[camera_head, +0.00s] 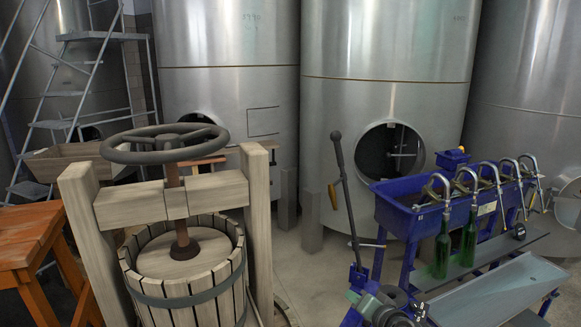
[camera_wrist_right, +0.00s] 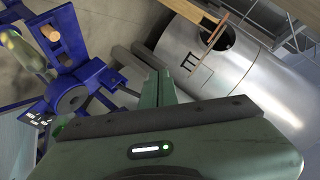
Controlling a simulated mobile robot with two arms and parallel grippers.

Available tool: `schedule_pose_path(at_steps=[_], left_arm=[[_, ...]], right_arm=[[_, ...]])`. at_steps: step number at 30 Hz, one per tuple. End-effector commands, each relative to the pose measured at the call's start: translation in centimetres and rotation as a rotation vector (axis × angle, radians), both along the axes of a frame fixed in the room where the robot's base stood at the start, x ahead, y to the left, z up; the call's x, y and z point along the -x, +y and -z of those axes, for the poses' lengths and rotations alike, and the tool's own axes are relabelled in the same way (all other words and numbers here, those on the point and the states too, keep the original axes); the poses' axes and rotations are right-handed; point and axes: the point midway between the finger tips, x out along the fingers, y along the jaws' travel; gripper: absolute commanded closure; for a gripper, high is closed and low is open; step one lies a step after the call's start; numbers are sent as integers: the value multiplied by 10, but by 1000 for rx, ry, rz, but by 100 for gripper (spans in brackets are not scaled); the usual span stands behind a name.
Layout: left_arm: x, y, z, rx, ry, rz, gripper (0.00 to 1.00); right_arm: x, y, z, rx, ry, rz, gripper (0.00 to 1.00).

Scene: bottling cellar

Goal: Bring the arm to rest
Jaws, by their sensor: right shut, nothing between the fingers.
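My right gripper (camera_head: 358,296) is low in the head view, in front of the blue floor-standing machine with the long dark lever (camera_head: 345,195). In the wrist view the green fingers of the right gripper (camera_wrist_right: 157,75) are together with nothing between them. The gripper is pointed toward the floor and a steel tank (camera_wrist_right: 225,75), with the blue machine (camera_wrist_right: 70,95) off to the left. The right arm is only partly in view at the bottom edge. My left gripper is not in view.
A blue filler trough (camera_head: 410,212) with several spouts stands at the right. Two green bottles (camera_head: 441,255) (camera_head: 469,238) stand under it. A wooden basket press (camera_head: 190,275) and an orange table (camera_head: 28,240) stand at the left.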

Motion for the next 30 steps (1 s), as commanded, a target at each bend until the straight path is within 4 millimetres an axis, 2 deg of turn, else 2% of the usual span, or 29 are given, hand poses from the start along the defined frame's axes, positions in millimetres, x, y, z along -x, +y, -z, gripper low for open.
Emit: schedule_pose_path(at_steps=[1, 5, 6, 9, 12, 15, 21, 27, 30], left_arm=[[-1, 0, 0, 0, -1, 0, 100], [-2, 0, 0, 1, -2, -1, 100], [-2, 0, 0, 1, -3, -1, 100], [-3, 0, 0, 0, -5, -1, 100], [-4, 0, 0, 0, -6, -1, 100], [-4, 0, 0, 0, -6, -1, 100], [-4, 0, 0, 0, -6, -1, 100], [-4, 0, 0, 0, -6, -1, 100], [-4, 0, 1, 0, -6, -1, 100]], right_arm=[[35, -1, 27, 87, 53, -36, 100], [122, -5, 77, 296, 185, -135, 100], [150, -7, 89, 356, 226, -168, 100], [214, -12, 108, 484, 319, -243, 100], [263, -17, 117, 573, 390, -299, 100], [301, -22, 120, 636, 447, -344, 100], [362, -30, 118, 728, 536, -416, 100], [409, -37, 111, 790, 607, -472, 100], [425, -40, 112, 812, 636, -493, 100]])
